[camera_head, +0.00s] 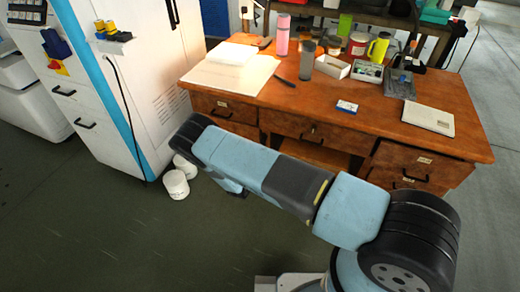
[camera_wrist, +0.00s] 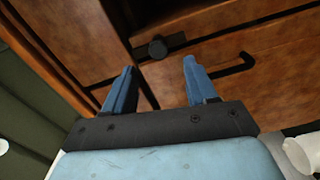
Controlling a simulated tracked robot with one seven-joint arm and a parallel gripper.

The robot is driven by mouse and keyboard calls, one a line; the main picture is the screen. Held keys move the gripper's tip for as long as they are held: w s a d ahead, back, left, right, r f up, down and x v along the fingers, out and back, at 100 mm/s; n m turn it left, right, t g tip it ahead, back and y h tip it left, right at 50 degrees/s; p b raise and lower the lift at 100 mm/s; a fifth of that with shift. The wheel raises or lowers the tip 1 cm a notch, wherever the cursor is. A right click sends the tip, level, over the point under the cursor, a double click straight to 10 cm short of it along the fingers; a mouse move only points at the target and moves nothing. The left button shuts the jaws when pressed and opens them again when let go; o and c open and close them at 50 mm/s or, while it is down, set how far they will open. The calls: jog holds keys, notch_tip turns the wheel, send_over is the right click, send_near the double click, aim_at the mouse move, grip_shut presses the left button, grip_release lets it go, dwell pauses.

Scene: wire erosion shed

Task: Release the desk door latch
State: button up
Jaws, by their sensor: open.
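The wooden desk (camera_head: 345,105) stands across the middle of the head view, with drawers and black handles on its front. In the wrist view a dark round knob on a short dark bar, which looks like the door latch (camera_wrist: 158,48), sits on the brown wood front. My gripper (camera_wrist: 158,68) is open and empty, its two blue fingers pointing at the wood. The knob shows just beyond the gap between the fingertips; I cannot tell the distance, and no contact shows. In the head view my arm hides part of the desk front, and neither gripper nor latch can be made out.
A black bar handle (camera_wrist: 232,64) is right of the fingers. White pots (camera_head: 175,184) stand on the floor beside a white cabinet (camera_head: 150,75). The desktop holds papers, a pink bottle (camera_head: 282,35) and several containers. Open floor (camera_head: 90,220) lies at lower left.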

jog(key=v, duration=0.7)
jog(key=shift+s, duration=0.25)
jog(key=w+d+r+m+g+h, duration=0.2)
jog(key=d+r+m+g+h, duration=0.15)
jog(key=r, duration=0.75)
jog(key=w+d+r+m+g+h, duration=0.3)
jog(key=d+r+g, duration=0.15)
jog(key=r, duration=0.65)
jog(key=s+d+r+m+g+y, duration=0.1)
jog(key=s+d+r+m+g, duration=0.15)
jog(key=d+r, duration=0.55)
jog(key=s+d+r+m+g+y, duration=0.15)
jog(key=d+r+g, duration=0.25)
jog(key=r, duration=0.8)
jog(key=s+d+r+m+g+y, duration=0.1)
jog(key=s+d+r+y, duration=0.25)
jog(key=s+r, duration=0.4)
jog(key=s+d+r+m+g+y, duration=0.1)
jog(key=s+d+r+y, duration=0.1)
jog(key=s+d+r, duration=0.45)
jog(key=s+r+t+y, duration=0.2)
jog(key=s+r, duration=0.3)
jog(key=s, duration=0.4)
jog(key=s+r+t+y, duration=0.2)
jog(key=s+r, duration=0.3)
jog(key=s, duration=0.3)
jog(key=shift+s+t+y, duration=0.35)
jog(key=shift+t, duration=0.2)
